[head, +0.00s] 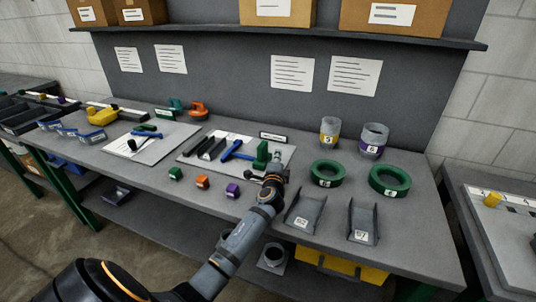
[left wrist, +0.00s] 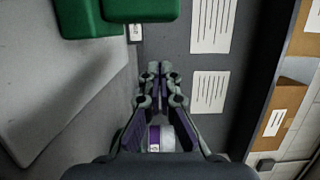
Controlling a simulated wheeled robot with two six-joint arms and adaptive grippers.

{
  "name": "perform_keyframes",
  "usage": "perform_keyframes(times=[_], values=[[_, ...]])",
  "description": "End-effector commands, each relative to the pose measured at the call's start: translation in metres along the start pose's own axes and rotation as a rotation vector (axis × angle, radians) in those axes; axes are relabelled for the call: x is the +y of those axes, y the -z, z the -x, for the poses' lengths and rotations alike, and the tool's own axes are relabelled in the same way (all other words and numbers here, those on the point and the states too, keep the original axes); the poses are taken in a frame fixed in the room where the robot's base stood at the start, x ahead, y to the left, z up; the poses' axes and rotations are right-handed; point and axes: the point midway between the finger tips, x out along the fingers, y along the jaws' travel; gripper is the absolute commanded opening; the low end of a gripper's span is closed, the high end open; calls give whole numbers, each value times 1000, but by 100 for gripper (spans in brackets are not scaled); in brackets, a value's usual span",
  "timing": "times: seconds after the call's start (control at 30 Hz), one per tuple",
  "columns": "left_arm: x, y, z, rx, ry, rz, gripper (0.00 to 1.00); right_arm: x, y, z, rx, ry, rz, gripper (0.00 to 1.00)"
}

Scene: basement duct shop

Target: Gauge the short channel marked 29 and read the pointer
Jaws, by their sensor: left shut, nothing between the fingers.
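Two short grey channels lie at the front right of the bench. The left one (head: 304,213) has a tag that seems to read 29 upside down; the right one (head: 362,222) has a tag too small to read surely. A green upright tool (head: 262,155), possibly the gauge, stands on the right pale board; in the left wrist view green blocks (left wrist: 140,8) show at the top left. My left gripper (head: 273,170) is shut and empty beside the green tool, behind the left channel. Its closed fingers show in the left wrist view (left wrist: 154,72). No pointer is readable.
Green rings (head: 390,180) and two cups, one purple-banded (head: 373,140), stand at the right. Small coloured blocks (head: 202,182) sit at the front. Dark bars and a blue-handled tool (head: 233,149) lie on the right board (head: 190,158). A shelf (head: 270,38) overhangs behind.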

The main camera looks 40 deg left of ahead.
Motion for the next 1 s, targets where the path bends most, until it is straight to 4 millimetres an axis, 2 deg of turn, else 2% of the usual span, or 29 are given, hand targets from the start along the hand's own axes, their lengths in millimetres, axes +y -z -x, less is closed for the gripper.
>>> perform_keyframes(times=[0.03,0.1,0.23,0.67,0.9,1.0], values=[[-1,-12,-1,-2,-2,-9,0,-2,0,6,0,2,-1,86],[-1,-21,-3,-1,-1,-9,0,-3,1,7,0,4,-2,86],[0,-32,-5,0,-1,-6,0,-7,1,9,-1,9,-4,86],[2,-37,-6,0,-2,-5,0,-5,-1,9,-4,7,-3,86],[2,-76,-16,-2,0,-10,0,0,-3,3,-6,1,0,86],[2,-84,-18,-2,-1,-7,0,5,-3,2,-6,-6,3,86]])
